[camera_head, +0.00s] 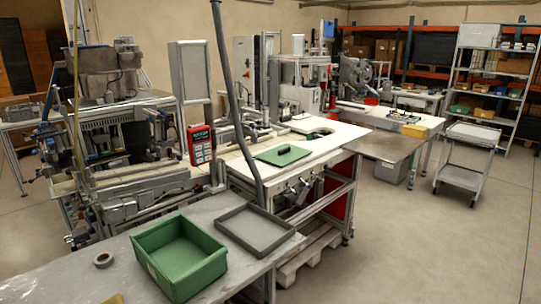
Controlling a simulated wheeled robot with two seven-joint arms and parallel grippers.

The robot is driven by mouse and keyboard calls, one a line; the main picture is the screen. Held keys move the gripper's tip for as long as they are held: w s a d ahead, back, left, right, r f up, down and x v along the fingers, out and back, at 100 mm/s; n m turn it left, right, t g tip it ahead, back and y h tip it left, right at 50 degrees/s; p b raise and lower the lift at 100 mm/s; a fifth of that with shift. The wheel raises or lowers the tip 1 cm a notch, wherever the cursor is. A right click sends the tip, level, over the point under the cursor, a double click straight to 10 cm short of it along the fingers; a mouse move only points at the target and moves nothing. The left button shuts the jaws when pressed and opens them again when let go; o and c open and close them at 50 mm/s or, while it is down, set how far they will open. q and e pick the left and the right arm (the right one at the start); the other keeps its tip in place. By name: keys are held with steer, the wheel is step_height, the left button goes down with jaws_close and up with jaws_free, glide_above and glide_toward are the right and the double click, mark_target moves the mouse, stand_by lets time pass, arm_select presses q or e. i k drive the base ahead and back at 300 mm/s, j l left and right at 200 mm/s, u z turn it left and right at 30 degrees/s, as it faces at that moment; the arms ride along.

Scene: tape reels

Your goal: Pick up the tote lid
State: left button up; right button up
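A flat green panel (267,157) with a dark handle (284,149) on top lies on the white worktable, and it looks like the tote lid. An open, empty green tote (150,260) stands on the grey table in the foreground. Neither of my grippers shows in the head view.
The white worktable (240,172) has a dark round opening behind the panel. A dark slanted pole (238,110) rises between the two tables.

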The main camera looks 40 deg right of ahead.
mark_target(283, 154)
steer(key=z, duration=1.55)
